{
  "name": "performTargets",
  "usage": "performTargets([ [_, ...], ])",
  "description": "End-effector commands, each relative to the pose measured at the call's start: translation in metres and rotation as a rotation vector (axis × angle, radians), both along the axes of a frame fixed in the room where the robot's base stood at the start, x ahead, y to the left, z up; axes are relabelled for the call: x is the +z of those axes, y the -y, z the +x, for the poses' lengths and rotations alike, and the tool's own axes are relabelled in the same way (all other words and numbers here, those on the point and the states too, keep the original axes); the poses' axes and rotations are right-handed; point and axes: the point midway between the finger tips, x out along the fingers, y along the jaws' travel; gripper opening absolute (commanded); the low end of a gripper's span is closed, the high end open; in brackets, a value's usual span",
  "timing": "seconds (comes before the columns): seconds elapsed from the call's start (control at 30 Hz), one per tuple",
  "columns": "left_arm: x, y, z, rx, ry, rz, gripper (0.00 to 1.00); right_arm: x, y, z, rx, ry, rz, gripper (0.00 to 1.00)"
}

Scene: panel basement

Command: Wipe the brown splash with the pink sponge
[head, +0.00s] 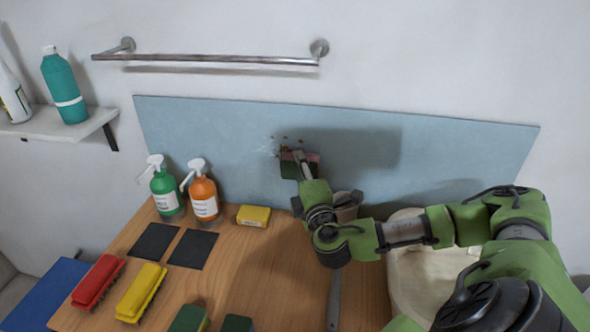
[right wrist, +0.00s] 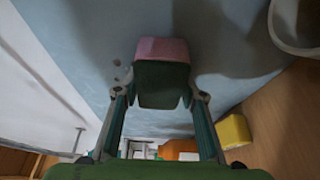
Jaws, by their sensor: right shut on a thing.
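The pink sponge (head: 289,170), with a dark green side, is held at the blue wall panel in the head view; it also shows in the right wrist view (right wrist: 161,52). My right gripper (head: 301,160) is shut on it, its fingers at the sponge's two sides in the right wrist view (right wrist: 159,97). The sponge's pink face is toward the panel; I cannot tell whether it touches. The brown splash (head: 286,139) shows as small specks just above the sponge, partly hidden by it. Pale marks (head: 268,144) lie to its left. My left gripper is out of view.
A green bottle (head: 165,190), an orange bottle (head: 203,194) and a yellow sponge (head: 254,216) stand on the wooden counter (head: 255,262) below the panel. Red (head: 97,282) and yellow (head: 141,292) brushes lie front left. A metal rail (head: 205,58) is above. A beige basin (head: 420,282) is at right.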

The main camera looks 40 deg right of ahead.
Motion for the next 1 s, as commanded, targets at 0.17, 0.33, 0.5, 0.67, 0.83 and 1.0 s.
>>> performTargets([
  [0.17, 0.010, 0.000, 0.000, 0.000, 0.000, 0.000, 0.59, 0.015, 0.002, -0.001, -0.007, 0.004, -0.004, 0.21],
  [0.33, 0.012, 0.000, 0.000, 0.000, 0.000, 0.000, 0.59, 0.019, 0.000, 0.001, -0.007, 0.006, -0.003, 0.21],
  [0.5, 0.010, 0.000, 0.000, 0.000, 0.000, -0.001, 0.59, 0.018, -0.010, 0.011, -0.005, 0.007, 0.000, 0.21],
  [0.67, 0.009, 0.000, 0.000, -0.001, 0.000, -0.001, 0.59, 0.017, -0.020, 0.021, -0.004, 0.005, 0.000, 0.21],
  [0.83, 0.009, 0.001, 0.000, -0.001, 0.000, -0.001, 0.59, 0.017, -0.027, 0.028, -0.004, 0.003, -0.001, 0.21],
  [1.0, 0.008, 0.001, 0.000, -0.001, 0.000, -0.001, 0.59, 0.017, -0.031, 0.032, -0.003, 0.003, -0.001, 0.21],
])
